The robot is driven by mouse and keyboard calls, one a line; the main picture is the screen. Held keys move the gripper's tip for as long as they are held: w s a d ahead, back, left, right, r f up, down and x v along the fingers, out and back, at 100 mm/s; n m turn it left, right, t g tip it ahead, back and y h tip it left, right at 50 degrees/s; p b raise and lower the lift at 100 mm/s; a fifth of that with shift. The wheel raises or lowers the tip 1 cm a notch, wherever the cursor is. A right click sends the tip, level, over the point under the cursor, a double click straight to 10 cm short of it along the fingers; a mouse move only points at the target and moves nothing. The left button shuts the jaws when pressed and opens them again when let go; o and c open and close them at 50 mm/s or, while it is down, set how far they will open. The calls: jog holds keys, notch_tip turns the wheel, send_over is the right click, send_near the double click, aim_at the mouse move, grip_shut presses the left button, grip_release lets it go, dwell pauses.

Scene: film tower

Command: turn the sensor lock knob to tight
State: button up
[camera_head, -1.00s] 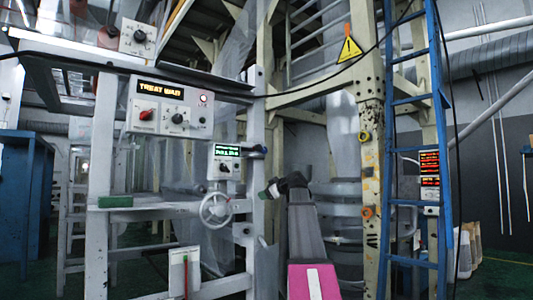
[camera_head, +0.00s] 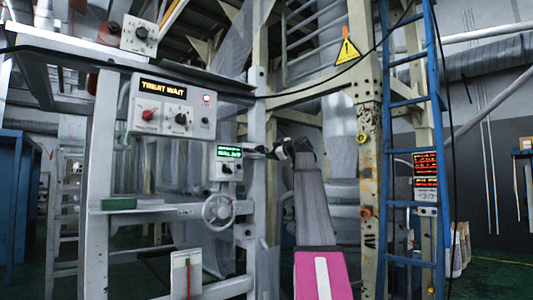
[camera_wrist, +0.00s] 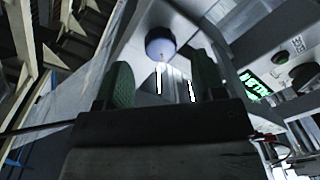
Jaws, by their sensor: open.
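A round blue-grey knob (camera_wrist: 160,42) shows in the wrist view on a pale surface. It looks like the sensor lock knob, but no label on it can be read. My gripper (camera_wrist: 162,72) is open, with its two green-padded fingers apart and nothing between them. The knob lies ahead of the gap between the fingertips; I cannot tell how far, and no contact shows. In the head view my gripper (camera_head: 267,151) is small, pointing left at the upright post beside the small control box (camera_head: 225,166). The knob is hard to make out there.
The small box's green display (camera_wrist: 255,85) and black knob (camera_wrist: 305,77) are right of my fingers. A handwheel (camera_head: 218,210) sits below the box. A larger panel (camera_head: 173,107) reads "TREAT WAIT". A blue ladder (camera_head: 440,150) and a yellow post (camera_head: 369,200) stand right.

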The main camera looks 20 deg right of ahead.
jog(key=shift+x, duration=2.2)
jog(key=c, duration=0.9)
